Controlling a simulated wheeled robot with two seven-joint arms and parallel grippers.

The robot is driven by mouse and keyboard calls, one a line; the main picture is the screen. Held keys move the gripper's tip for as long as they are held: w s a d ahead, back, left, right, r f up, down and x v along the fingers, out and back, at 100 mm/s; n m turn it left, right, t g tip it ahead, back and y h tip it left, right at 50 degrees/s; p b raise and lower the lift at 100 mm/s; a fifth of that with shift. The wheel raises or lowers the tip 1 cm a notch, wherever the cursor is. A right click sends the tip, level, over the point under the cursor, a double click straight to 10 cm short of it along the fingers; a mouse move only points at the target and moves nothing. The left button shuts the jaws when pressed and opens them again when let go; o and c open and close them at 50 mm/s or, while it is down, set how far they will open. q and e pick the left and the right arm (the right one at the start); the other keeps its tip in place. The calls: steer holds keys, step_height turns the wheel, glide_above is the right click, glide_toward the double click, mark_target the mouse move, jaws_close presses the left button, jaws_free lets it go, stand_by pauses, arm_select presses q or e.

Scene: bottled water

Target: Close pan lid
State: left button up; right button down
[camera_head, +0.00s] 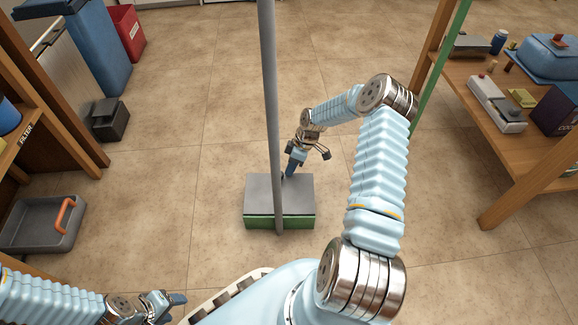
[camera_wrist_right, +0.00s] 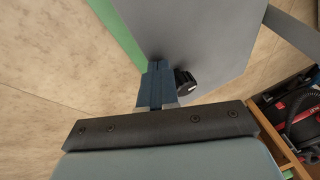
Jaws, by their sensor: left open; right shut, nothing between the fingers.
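A long-handled pan stands on the floor in the head view, with a green body (camera_head: 262,223) and a flat grey lid (camera_head: 297,196) over it. Its grey pole (camera_head: 271,100) rises past the top of the picture. I cannot tell whether the lid is fully shut. My right gripper (camera_head: 289,172) points down at the lid's far edge, shut and empty. In the right wrist view its blue fingers (camera_wrist_right: 154,68) overlap the grey lid (camera_wrist_right: 205,40), next to a black knob (camera_wrist_right: 185,82); contact is unclear. My left gripper (camera_head: 176,303) is open and empty at lower left, away from the pan.
A wooden table (camera_head: 480,138) with several items stands at the right. A grey tray (camera_head: 35,228) with an orange handle lies at the left. A blue bin (camera_head: 92,50) and red bin (camera_head: 127,32) stand at the back left. The floor around the pan is mostly clear.

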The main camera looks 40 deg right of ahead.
steer(key=shift+w+d+f+b, duration=0.15)
steer(key=shift+f+b, duration=0.3)
steer(key=shift+f, duration=0.45)
